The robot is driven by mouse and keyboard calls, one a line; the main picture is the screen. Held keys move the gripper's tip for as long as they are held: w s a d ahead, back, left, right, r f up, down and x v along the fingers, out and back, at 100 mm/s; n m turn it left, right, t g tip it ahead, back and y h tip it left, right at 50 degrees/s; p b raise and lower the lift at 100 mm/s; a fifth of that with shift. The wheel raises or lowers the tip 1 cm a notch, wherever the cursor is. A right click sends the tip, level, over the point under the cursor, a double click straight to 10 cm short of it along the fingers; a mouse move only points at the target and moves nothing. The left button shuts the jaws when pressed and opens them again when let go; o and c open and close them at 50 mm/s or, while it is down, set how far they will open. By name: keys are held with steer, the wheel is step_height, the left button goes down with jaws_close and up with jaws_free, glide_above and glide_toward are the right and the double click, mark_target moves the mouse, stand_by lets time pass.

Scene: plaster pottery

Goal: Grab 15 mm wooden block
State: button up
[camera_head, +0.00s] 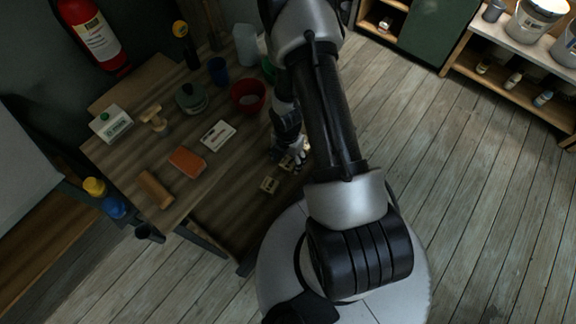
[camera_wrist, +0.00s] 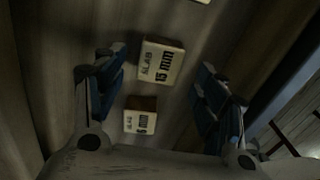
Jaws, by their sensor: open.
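The 15 mm wooden block (camera_wrist: 162,62) lies on the table in the wrist view, its cream face printed "SLAB 15 mm". It sits between and slightly beyond the fingertips of my gripper (camera_wrist: 160,85), apart from both fingers. My gripper is open and empty, with blue-padded fingers on either side. A smaller block (camera_wrist: 140,115) marked "SLAB" and what looks like 6 mm lies nearer the palm. In the head view my gripper (camera_head: 296,160) is low over the table's right side, partly hiding the blocks there.
The wooden table (camera_head: 225,165) also holds a red bowl (camera_head: 248,96), a blue cup (camera_head: 218,70), a white card (camera_head: 218,135), a reddish block (camera_head: 187,162) and a wooden roller (camera_head: 155,189). The table's edge runs close to the blocks. Another pale piece (camera_wrist: 203,1) shows at the wrist view's top.

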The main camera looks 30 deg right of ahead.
mark_target(288, 163)
step_height(288, 163, down, 4)
steer(key=b, duration=0.3)
steer(key=shift+w+d+f, duration=0.1)
steer(key=shift+c, duration=0.4)
steer(key=c, duration=1.1)
